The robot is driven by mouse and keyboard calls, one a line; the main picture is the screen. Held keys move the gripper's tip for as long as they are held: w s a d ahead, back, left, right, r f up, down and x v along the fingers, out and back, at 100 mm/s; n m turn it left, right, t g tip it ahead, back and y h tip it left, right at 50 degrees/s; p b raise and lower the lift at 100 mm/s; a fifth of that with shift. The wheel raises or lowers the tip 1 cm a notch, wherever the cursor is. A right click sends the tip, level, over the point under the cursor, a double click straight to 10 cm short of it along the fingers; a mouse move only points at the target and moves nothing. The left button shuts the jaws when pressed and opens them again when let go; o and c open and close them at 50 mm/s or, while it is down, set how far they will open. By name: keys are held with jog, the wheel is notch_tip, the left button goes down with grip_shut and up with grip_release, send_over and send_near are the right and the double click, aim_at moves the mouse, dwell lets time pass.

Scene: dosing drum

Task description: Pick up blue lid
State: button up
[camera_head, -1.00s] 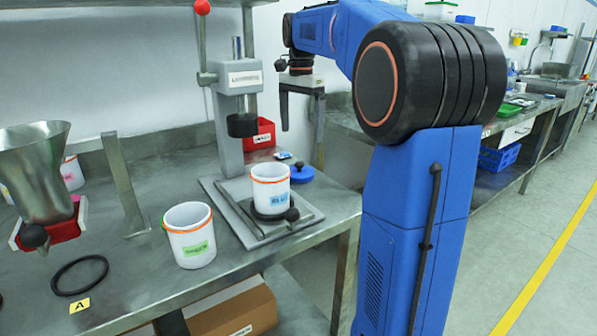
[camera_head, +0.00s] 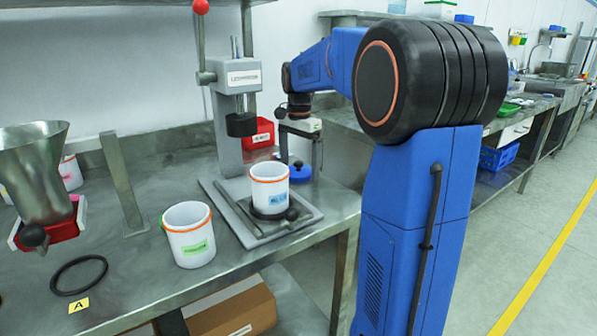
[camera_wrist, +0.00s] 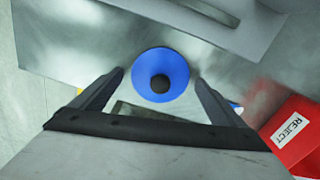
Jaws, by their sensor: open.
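The blue lid (camera_head: 301,175) lies on the steel table behind the press base, close to the table's right end. In the wrist view the blue lid (camera_wrist: 178,69) is a round disc with a dark knob (camera_wrist: 160,84) at its centre. My gripper (camera_head: 300,160) is above the lid with its fingers pointing down. In the wrist view my gripper (camera_wrist: 158,80) is open, with one finger on each side of the lid; nothing is between the fingers in its grip. The exact height above the lid is hard to tell.
A lever press (camera_head: 233,100) stands left of the lid, with a white cup (camera_head: 270,180) on its base. A red bin (camera_head: 258,134) marked REJECT (camera_wrist: 305,135) is close behind. Another white cup (camera_head: 188,245) and a steel hopper (camera_head: 35,175) stand farther left.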

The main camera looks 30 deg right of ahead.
jog(key=shift+f, duration=0.2)
jog(key=c, duration=1.1)
jog(key=shift+r, duration=0.1)
